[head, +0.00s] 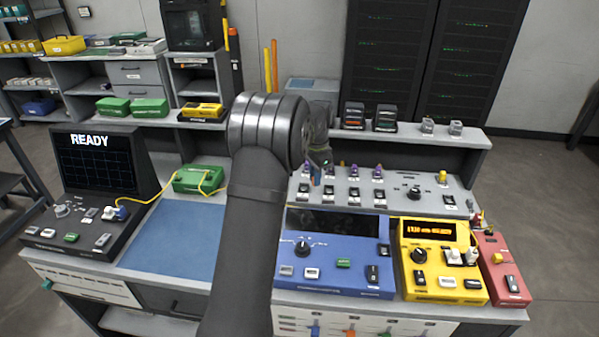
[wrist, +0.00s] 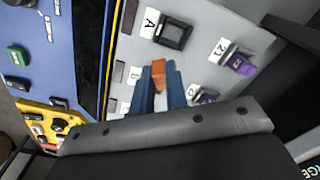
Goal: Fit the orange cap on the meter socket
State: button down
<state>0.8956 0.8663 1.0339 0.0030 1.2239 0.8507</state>
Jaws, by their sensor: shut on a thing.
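My gripper (wrist: 160,90) has blue fingers shut on the orange cap (wrist: 158,72), which sticks out between the fingertips in the wrist view. The gripper is over the grey panel; I cannot tell whether the cap touches it. In the head view my arm hides most of the gripper. The yellow meter (head: 407,282) stands at the front right, with a lit display, a black knob and pale fittings on its face. Its corner also shows in the wrist view (wrist: 38,108). I cannot tell which fitting is the meter socket.
The grey panel (head: 440,190) carries labelled black sockets, purple caps (wrist: 238,64) and a square black fitting (wrist: 173,34) beside label A. A blue instrument (head: 330,275) is left of the meter, a red box (head: 500,270) right of it. A blue mat (head: 175,240) lies clear at left.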

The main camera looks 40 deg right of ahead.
jog(key=s+d+m, duration=0.3)
jog(key=s+m, duration=2.2)
jog(key=s, duration=0.2)
jog(key=shift+s+a+f, duration=0.1)
jog(key=shift+a+f, duration=0.05)
jog(key=shift+f, duration=2.55)
jog(key=shift+f, duration=0.55)
jog(key=c, duration=1.3)
grip_release()
jog(key=shift+c, duration=0.2)
jog(key=shift+r, duration=0.1)
notch_tip(320, 180, up, 17)
jog(key=shift+r, duration=0.15)
